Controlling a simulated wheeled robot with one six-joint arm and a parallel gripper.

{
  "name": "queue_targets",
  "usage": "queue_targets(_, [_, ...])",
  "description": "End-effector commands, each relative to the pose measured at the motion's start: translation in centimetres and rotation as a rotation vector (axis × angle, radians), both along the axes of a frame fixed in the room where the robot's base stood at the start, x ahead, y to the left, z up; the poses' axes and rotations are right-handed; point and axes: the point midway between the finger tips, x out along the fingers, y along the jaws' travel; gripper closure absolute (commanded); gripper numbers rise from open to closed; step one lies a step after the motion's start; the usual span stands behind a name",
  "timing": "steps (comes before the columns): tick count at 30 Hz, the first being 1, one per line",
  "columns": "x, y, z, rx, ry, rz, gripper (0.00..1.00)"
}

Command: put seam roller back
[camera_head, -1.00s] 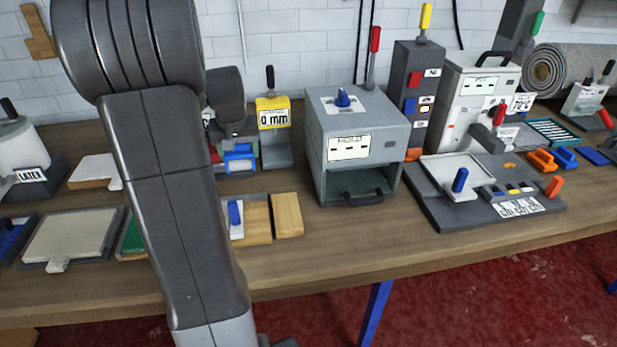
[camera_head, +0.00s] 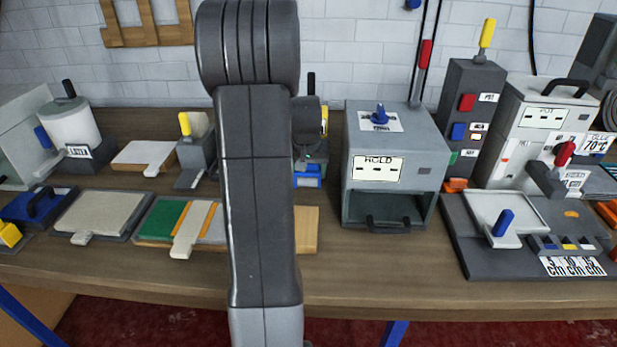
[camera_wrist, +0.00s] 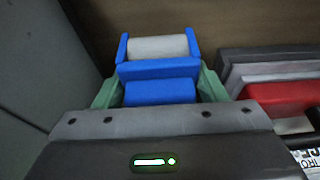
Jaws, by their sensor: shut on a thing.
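In the wrist view, the seam roller (camera_wrist: 158,68) has a pale grey cylinder in a blue frame. My gripper (camera_wrist: 158,90) has its green fingers on either side of the blue body, shut on it. The pale cylinder points away from the palm.
In the wrist view a red block (camera_wrist: 285,100) in a grey housing lies right; a grey surface (camera_wrist: 35,80) fills the left. In the head view the HOLD box (camera_head: 395,150), a gluing tray (camera_head: 508,212) and flat boards (camera_head: 103,216) crowd the bench. The bench's front strip (camera_head: 150,278) is bare.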

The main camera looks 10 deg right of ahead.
Motion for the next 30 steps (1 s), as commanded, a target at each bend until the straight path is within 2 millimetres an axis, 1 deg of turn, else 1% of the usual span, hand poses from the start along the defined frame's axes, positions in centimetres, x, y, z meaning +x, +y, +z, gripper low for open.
queue_targets(1, [-0.1, 0.0, -0.9, 0.0, 0.004, 0.0, 0.56])
queue_targets(5, [0.0, 0.0, -2.4, -0.001, 0.002, 0.001, 0.56])
queue_targets(14, [0.0, 0.0, -2.6, 0.0, 0.0, 0.0, 0.56])
queue_targets(17, [0.0, 0.0, -3.0, 0.0, 0.0, 0.0, 0.56])
queue_targets(18, [0.0, 0.0, -2.9, 0.0, 0.001, 0.0, 0.29])
queue_targets(20, [0.0, 0.0, -2.9, 0.0, 0.001, 0.0, 0.17])
queue_targets(21, [0.0, 0.0, -2.9, 0.0, 0.001, 0.0, 0.13])
queue_targets(30, [0.0, 0.0, -2.7, 0.0, 0.001, 0.0, 0.13])
